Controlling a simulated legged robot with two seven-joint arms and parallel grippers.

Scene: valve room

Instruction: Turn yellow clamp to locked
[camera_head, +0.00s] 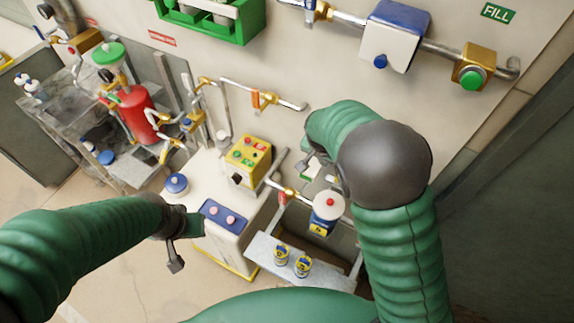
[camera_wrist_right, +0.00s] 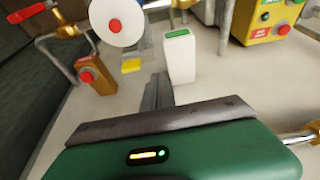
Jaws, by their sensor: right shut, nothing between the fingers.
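A small flat yellow piece (camera_wrist_right: 131,65) shows in the right wrist view, beyond my fingers and left of a white block with a green top (camera_wrist_right: 178,55). I cannot tell for sure whether it is the yellow clamp, or whether it is locked. My right gripper (camera_wrist_right: 157,92) is shut and empty, its dark fingers pointing toward the gap near the white block without visible contact. In the head view my right arm's dark wrist hides much of this area. My left gripper (camera_head: 178,250) hangs at the lower left, apart from the equipment; its finger opening is unclear.
A yellow button box (camera_head: 248,160) stands on a white cabinet (camera_head: 215,245). A white round gauge with a red centre (camera_head: 328,205) is beside my right wrist. Two small cans (camera_head: 292,262) stand on a low shelf (camera_head: 262,250). Pipes run along the wall. Floor is clear at lower left.

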